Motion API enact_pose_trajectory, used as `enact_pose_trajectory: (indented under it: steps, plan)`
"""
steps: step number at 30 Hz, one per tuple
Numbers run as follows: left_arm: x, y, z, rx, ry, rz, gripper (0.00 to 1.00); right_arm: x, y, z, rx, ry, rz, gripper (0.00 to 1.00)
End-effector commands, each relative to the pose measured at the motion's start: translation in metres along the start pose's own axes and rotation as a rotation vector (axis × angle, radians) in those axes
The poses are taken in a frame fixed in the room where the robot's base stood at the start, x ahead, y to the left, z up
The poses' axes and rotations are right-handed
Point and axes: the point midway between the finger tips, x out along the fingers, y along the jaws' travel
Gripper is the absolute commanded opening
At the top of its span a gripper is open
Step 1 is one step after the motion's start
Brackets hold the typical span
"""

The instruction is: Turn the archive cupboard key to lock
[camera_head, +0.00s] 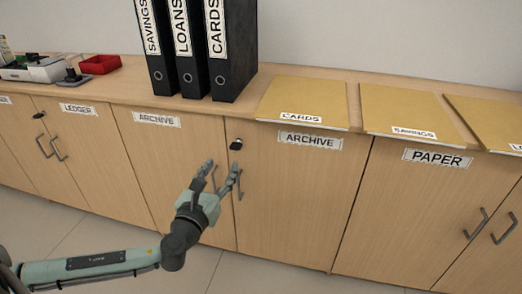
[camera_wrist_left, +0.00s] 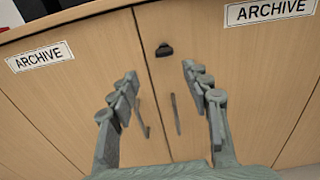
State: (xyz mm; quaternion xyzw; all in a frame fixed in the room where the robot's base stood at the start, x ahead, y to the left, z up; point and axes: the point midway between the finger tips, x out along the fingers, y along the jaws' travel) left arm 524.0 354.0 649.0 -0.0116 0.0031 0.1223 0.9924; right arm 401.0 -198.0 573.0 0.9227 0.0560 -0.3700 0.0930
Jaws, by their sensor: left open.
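The archive cupboard has two wooden doors, the left door (camera_head: 165,165) and the right door (camera_head: 295,200), each with an ARCHIVE label. A small black key (camera_head: 236,145) sits in the lock near the top of the right door, beside the seam. It also shows in the left wrist view (camera_wrist_left: 164,50), above and beyond the fingertips. My left gripper (camera_head: 222,172) is open and empty, in front of the doors just below the key and apart from it. Its fingers partly cover the door handles (camera_head: 240,184). In the left wrist view the fingers (camera_wrist_left: 158,80) stand wide apart. My right gripper is not in view.
A red tray (camera_head: 99,64) lies at the back left. A ledger cupboard (camera_head: 75,145) is to the left and a paper cupboard (camera_head: 420,210) to the right. The floor (camera_head: 110,235) in front looks clear.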

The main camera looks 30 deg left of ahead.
Motion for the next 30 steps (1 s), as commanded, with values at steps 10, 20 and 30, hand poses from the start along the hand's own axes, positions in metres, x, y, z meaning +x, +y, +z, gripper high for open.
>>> enact_pose_trajectory:
  steps: [10,20,30]
  plan:
    - [0.032,-0.001,0.004,0.025,-0.014,-0.008,0.48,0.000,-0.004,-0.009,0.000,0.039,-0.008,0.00]
    - [0.074,-0.002,0.003,0.024,-0.009,-0.009,0.48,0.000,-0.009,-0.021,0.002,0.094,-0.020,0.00]
    - [0.078,-0.002,0.002,0.024,-0.007,-0.009,0.48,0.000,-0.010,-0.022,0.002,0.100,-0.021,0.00]
